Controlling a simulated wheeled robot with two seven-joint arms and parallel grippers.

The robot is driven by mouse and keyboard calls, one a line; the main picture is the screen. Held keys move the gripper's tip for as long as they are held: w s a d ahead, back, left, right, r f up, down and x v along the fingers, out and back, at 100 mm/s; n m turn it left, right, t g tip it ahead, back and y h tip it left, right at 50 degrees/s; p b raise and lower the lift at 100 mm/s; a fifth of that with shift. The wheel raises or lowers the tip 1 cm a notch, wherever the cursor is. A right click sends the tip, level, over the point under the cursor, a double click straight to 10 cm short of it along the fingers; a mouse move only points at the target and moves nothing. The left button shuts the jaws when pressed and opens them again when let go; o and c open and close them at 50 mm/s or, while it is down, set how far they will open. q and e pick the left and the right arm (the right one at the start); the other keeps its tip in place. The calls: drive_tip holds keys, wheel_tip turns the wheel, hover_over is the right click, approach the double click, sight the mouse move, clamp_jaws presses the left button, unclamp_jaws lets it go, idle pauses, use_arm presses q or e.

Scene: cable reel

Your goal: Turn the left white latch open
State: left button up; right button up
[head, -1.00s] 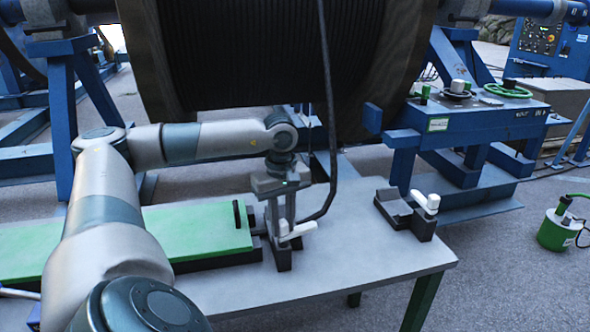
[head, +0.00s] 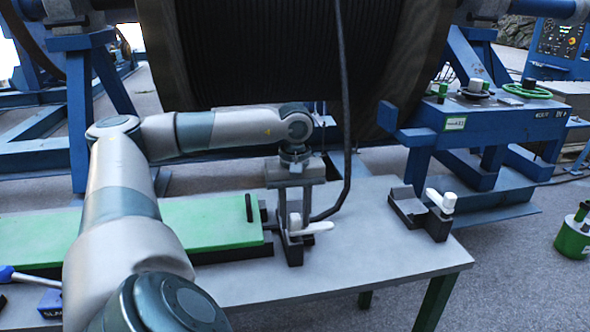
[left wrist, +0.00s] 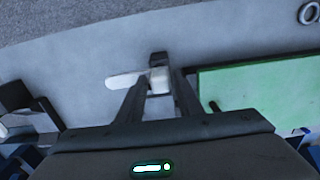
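The left white latch (head: 316,228) sits on a black clamp block (head: 290,252) near the middle of the table, its lever pointing right in the head view. It also shows in the left wrist view (left wrist: 122,82), lever pointing left. My left gripper (head: 294,222) points down over this latch. In the left wrist view my left gripper's fingers (left wrist: 159,76) stand on either side of the white hub; they look apart, with contact unclear. A second white latch (head: 441,200) sits on a black clamp (head: 409,211) further right. My right gripper is not in view.
A green board (head: 215,228) lies left of the clamp. A black cable (head: 345,110) hangs from the large reel (head: 290,60) to the clamp area. The grey table (head: 375,240) is clear between the two clamps. A blue stand (head: 480,122) is behind right.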

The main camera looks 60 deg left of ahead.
use_arm(q)
drive_tip(key=shift+o, duration=0.2)
drive_tip(key=shift+r, duration=0.1)
drive_tip(key=shift+r, duration=0.55)
wheel_tip(320, 180, up, 16)
drive_tip(key=p, duration=0.5)
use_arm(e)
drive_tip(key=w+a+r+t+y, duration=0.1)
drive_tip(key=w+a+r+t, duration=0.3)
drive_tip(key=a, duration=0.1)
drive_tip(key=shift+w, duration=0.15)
